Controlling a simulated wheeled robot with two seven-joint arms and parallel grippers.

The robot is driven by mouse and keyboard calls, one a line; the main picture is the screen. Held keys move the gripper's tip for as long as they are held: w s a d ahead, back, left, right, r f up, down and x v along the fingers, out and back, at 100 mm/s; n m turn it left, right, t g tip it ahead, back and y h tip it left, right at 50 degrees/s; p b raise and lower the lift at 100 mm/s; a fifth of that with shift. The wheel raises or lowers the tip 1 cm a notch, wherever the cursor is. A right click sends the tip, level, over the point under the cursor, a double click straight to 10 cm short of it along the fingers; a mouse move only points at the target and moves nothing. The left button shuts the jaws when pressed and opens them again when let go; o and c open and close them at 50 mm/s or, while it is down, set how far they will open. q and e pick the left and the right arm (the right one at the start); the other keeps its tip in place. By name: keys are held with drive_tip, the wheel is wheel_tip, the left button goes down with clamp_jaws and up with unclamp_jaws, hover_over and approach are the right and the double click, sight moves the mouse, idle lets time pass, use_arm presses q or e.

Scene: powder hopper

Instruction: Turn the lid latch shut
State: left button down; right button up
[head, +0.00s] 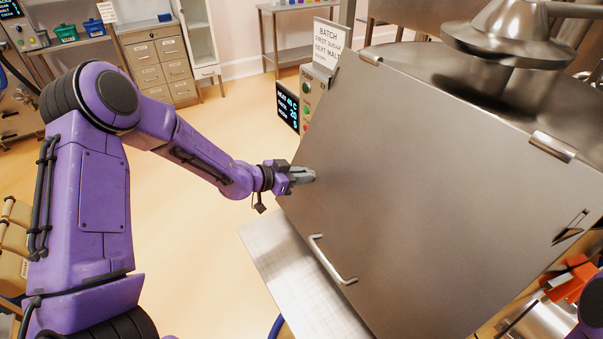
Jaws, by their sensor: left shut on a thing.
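The hopper lid (430,190) is a large, sloping brushed-steel panel in the head view, with a bar handle (332,260) near its lower left edge. My left gripper (303,175) reaches in from the left, its fingers over the lid's left side. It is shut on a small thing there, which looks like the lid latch. The fingers hide most of it, so its angle cannot be told. My right gripper is out of view; only a bit of my purple right arm shows at the lower right corner.
A steel shelf (300,285) juts out below the lid. A control panel with a display (288,107) and a batch sign (328,45) stand behind the lid's upper left edge. Orange parts (575,280) are at the lower right. Open floor lies left of the hopper.

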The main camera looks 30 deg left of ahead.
use_arm(q)
drive_tip(key=c, duration=1.1)
unclamp_jaws()
drive_tip(key=v, duration=1)
drive_tip(key=shift+s+a+r, duration=0.1)
drive_tip(key=shift+s, duration=0.15)
